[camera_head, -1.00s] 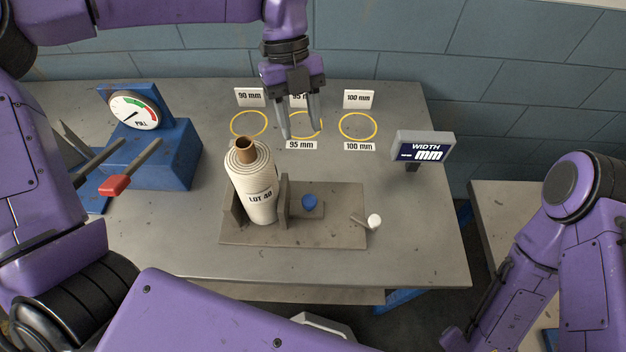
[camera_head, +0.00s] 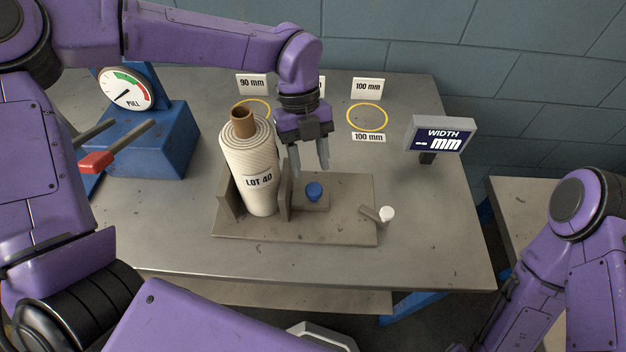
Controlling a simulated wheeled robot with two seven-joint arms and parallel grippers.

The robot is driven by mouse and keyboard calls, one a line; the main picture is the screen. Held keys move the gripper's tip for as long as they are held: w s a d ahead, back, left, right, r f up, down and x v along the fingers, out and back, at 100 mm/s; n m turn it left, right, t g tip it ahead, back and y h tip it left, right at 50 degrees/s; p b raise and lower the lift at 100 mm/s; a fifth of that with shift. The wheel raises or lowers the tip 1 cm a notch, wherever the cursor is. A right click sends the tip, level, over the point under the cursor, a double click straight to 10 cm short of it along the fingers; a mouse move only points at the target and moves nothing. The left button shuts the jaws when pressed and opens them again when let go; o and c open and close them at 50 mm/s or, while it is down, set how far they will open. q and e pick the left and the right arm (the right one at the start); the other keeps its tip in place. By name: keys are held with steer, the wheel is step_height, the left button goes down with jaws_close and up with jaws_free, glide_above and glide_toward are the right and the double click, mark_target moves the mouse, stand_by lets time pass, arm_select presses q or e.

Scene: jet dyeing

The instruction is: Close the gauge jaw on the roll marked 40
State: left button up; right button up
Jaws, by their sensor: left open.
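The roll marked LOT 40 (camera_head: 252,180) stands upright on the gauge base (camera_head: 340,228), between a fixed jaw plate (camera_head: 229,195) on its left and the movable jaw plate (camera_head: 285,192) on its right. A blue knob (camera_head: 314,191) sits on the block right of the movable plate. A lever with a white ball end (camera_head: 387,214) is at the base's right edge. The width display (camera_head: 438,140) shows dashes before "mm". My left gripper (camera_head: 309,170) is open and empty, pointing down just above and behind the blue knob. My right gripper is not visible; only its arm shows.
A blue pull tester (camera_head: 150,140) with a dial and red-tipped handle stands at the left. Yellow rings with 90 mm (camera_head: 251,84) and 100 mm (camera_head: 367,88) signs lie at the back; the arm hides the middle one. The table's right front is clear.

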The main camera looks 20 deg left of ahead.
mark_target(315, 188)
arm_select(q)
steer(key=x, duration=0.5)
steer(key=shift+s+f+p, duration=0.1)
steer(key=shift+f+p, duration=0.15)
steer(key=shift+p, duration=0.15)
steer(key=shift+d, duration=0.1)
steer(key=c, duration=0.5)
steer(key=shift+c, duration=0.2)
steer(key=o, duration=0.5)
steer(key=shift+o, duration=0.2)
steer(key=b+v, duration=0.2)
steer(key=v, duration=0.8)
steer(key=shift+w+r, duration=0.25)
steer(key=shift+r, duration=0.05)
